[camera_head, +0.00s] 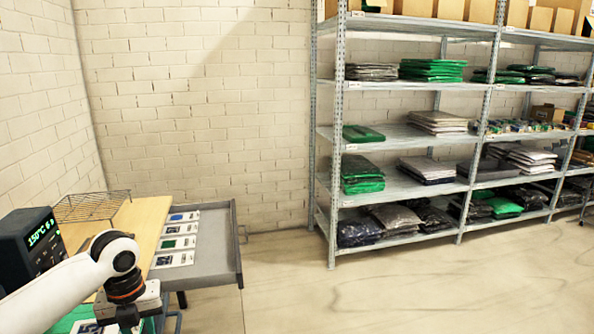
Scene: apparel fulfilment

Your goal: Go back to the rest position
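My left arm comes in from the lower left over the wooden worktable (135,232). Its gripper (127,314) points down near the bottom edge of the view. Its fingertips are too small and too close to the edge to tell whether they are open or shut. Something green and white lies on the surface below and beside it, partly hidden by the arm. My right gripper is not in view.
An open grey drawer (226,246) holds a row of cards with coloured squares. A metal shelf (334,130) holds folded garments. The floor (400,290) is clear.

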